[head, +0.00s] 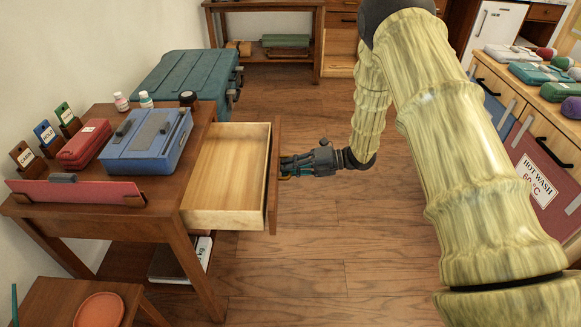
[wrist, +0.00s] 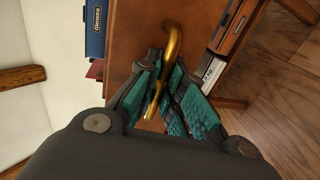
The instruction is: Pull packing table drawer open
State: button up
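The packing table (head: 85,215) stands at the left in the head view, made of brown wood. Its drawer (head: 228,180) is pulled well out to the right and shows an empty pale wooden inside. The dark drawer front (head: 274,175) faces right. My gripper (head: 288,167) is at the outer side of that front. In the wrist view a curved brass handle (wrist: 174,42) runs between the teal-padded fingers of my gripper (wrist: 164,75), which are closed around it. The fingers hide part of the handle.
A blue case (head: 146,140), a red case (head: 84,145) and small bottles (head: 146,100) stand on the table. A teal trunk (head: 190,75) is behind it. A small stool-like table (head: 60,300) stands in front. The wooden floor (head: 320,225) right of the drawer is clear.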

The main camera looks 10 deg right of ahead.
jog(key=shift+o, duration=0.6)
jog(key=shift+d, duration=0.15)
jog(key=v, duration=1.2)
